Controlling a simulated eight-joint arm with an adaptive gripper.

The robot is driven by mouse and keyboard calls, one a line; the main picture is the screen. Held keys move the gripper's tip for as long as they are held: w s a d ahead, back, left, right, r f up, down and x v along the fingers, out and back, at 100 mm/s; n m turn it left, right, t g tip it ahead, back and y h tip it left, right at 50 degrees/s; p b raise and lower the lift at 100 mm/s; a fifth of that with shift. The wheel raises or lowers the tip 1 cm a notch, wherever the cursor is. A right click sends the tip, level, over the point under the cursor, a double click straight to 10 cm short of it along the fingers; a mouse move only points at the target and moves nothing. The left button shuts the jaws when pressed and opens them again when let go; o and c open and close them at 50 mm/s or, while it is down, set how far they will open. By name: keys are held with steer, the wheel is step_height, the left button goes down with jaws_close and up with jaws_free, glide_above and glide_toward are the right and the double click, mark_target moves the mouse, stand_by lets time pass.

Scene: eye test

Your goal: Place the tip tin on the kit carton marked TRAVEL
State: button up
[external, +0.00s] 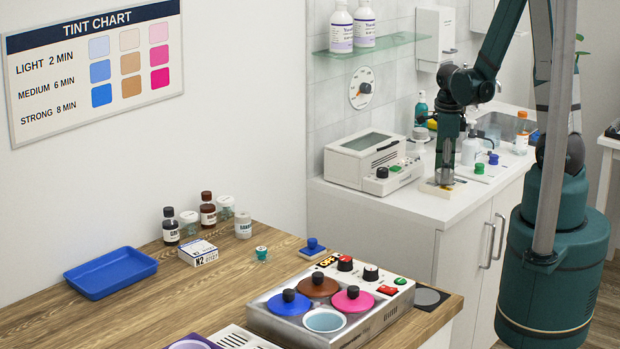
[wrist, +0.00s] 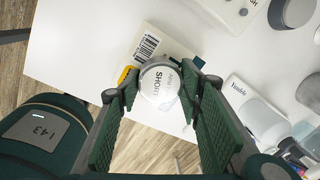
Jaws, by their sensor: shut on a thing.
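My gripper (external: 445,178) points down over the near end of the white counter. In the wrist view its green fingers (wrist: 161,92) are shut on a round tin (wrist: 158,82) with a white lid, whose lettering reads in part "SHOR". A pale carton (wrist: 150,45) with a barcode lies just beneath and beside the tin. It also shows under the gripper in the external view as a low cream box (external: 432,189). The tin is hard to make out there. I cannot tell whether it touches the carton, and I cannot read the word TRAVEL on it.
A white tabletop device (external: 374,157) stands left of the gripper on the counter (external: 400,203). Green (external: 479,168) and blue (external: 493,159) capped items and a pump bottle (external: 470,150) stand behind. A wooden table (external: 130,300) in front holds a blue tray (external: 110,272) and a pot warmer (external: 330,308).

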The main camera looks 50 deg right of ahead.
steer(key=shift+f, duration=0.25)
steer(key=o, duration=0.9)
steer(key=shift+r, duration=0.25)
step_height(320, 180, up, 12)
steer(key=a+p, duration=0.1)
steer(key=p, duration=0.1)
steer(key=shift+s, duration=0.4)
stand_by(0.3)
steer(key=shift+a, duration=0.1)
stand_by(0.6)
